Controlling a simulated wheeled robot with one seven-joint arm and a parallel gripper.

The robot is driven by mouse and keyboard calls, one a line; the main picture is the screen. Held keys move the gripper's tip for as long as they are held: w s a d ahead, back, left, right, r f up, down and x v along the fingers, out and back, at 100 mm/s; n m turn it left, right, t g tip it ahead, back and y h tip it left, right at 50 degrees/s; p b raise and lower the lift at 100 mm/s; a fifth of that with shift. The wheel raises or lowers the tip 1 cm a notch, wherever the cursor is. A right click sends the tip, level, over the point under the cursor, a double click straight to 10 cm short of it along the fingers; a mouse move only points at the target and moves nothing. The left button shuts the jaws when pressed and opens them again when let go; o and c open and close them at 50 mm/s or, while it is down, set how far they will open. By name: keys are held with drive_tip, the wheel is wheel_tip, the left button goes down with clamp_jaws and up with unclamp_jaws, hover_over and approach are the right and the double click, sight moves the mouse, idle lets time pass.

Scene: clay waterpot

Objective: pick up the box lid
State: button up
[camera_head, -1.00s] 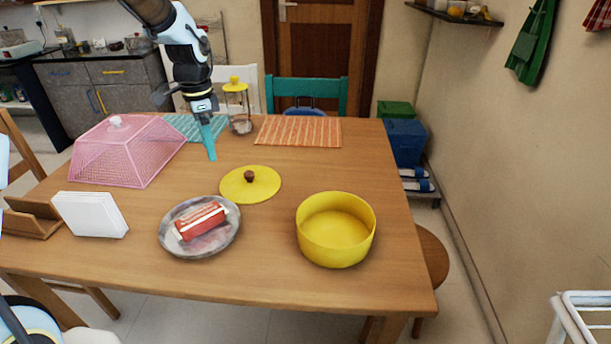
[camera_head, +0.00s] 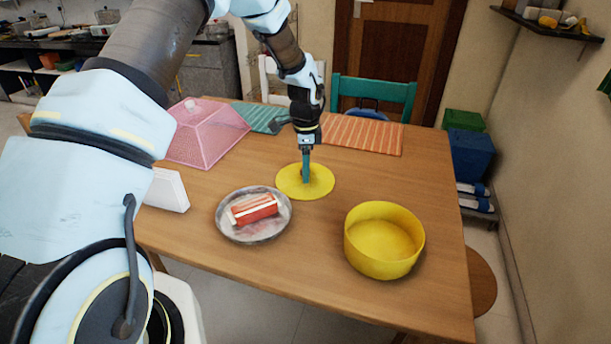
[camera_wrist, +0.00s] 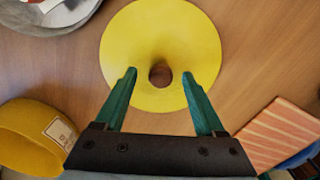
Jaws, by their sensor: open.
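The box lid (camera_head: 320,184) is a flat yellow disc with a brown knob, lying on the table. It also shows in the wrist view (camera_wrist: 124,48), with its knob (camera_wrist: 160,75) in the middle. My gripper (camera_head: 306,180) points down over the lid's centre and hides the knob in the head view. In the wrist view my gripper (camera_wrist: 160,78) is open, with one teal finger on each side of the knob and gaps between. The round yellow box (camera_head: 384,240) stands open and empty at the right front of the table.
A metal plate (camera_head: 222,218) with a red-and-white packet (camera_head: 254,208) lies left of the lid. A pink mesh cover (camera_head: 205,135) stands at the back left. An orange striped mat (camera_head: 365,136) lies behind. The wooden table (camera_head: 330,285) is clear in front.

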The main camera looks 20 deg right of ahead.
drive_tip(key=shift+f, duration=0.65)
clamp_jaws()
